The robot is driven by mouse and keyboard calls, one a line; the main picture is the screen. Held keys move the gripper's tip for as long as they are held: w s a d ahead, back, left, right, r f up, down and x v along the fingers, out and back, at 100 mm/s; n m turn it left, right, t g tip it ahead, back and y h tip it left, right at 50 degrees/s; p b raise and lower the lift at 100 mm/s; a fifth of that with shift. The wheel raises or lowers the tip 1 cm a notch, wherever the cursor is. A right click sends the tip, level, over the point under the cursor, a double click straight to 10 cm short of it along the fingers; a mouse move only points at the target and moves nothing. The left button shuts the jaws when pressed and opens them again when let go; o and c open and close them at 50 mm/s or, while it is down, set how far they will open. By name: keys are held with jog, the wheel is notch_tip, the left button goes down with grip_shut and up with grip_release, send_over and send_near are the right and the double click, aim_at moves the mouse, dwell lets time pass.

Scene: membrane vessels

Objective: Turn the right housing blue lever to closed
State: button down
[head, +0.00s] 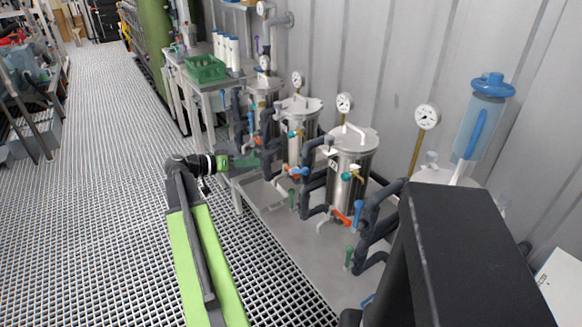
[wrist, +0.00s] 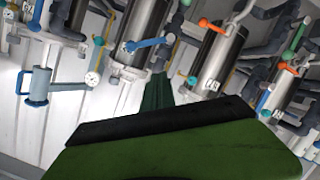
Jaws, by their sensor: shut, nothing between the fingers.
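Several steel housings stand in a row; the rightmost steel one in clear view (head: 350,165) has a gauge on top. A blue lever (head: 358,213) stands roughly upright on the dark pipework at its lower front, beside an orange-red lever (head: 341,217). My gripper (head: 250,161) is shut and empty, left of the housings near the tray's edge and well apart from that lever. In the wrist view my gripper (wrist: 158,95) points toward tilted housings. A blue lever (wrist: 146,43) shows there too; I cannot tell which housing it belongs to.
Dark pipes (head: 312,180) with green and orange levers run before the housings. A table with a green basket (head: 205,68) stands behind. A black box (head: 470,260) hides the front right. A blue filter (head: 482,115) stands at the right. The grating floor (head: 110,160) is free at left.

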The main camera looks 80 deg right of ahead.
jog(key=s+d+r+m+g, duration=0.1)
jog(key=s+r, duration=0.1)
jog(key=s, duration=0.1)
jog(key=b, duration=0.2)
send_over(298, 172)
jog(key=w, duration=0.4)
notch_tip(298, 172, down, 2)
jog(key=f, duration=0.1)
jog(key=s+f+b, duration=0.1)
jog(key=a+f+b, duration=0.1)
jog(key=b, duration=0.1)
jog(key=shift+s+f, duration=0.4)
